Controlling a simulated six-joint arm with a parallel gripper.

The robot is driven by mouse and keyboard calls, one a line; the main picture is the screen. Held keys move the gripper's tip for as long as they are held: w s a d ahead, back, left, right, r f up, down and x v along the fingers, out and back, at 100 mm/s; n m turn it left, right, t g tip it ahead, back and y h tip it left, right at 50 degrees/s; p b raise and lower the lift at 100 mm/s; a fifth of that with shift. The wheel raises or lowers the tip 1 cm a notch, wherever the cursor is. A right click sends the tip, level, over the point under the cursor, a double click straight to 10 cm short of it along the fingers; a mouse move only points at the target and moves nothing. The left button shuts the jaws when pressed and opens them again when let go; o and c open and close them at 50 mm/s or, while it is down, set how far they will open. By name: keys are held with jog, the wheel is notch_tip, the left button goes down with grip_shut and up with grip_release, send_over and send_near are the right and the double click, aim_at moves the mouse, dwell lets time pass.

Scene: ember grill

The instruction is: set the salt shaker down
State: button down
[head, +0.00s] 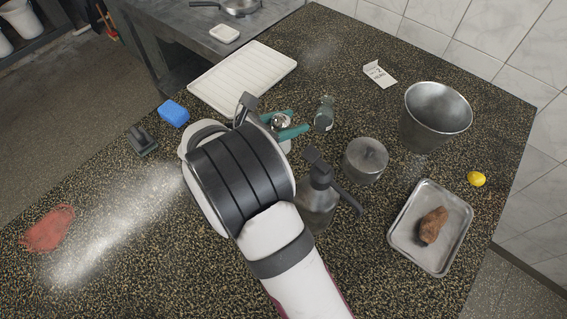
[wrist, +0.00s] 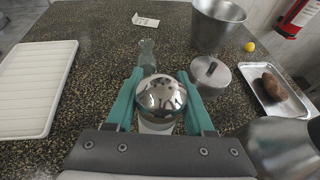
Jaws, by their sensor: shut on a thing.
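The salt shaker (wrist: 160,96) has a shiny domed metal top with holes and a pale body below. My gripper (wrist: 160,73) is shut on it, with one teal finger on each side. In the head view the shaker's metal top (head: 282,122) shows between the teal fingers of my gripper (head: 299,120), over the middle of the counter. The shaker looks roughly upright. Its base is hidden, so I cannot tell whether it touches the counter.
A clear glass container (head: 323,114) stands just beyond the fingertips. A lidded metal pot (head: 366,160) and a dark-handled metal bottle (head: 317,205) are close on the right. A white ridged tray (head: 243,78) lies at back left. Speckled counter (head: 335,65) is free behind the glass.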

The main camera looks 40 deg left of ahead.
jog(key=w+f, duration=0.1)
jog(key=f, duration=0.5)
jog(key=w+f, duration=0.1)
jog(key=f, duration=0.3)
jog(key=shift+w+d, duration=0.2)
jog(key=shift+w, duration=0.1)
jog(key=shift+f, duration=0.1)
jog(key=shift+c, duration=1.4)
grip_release()
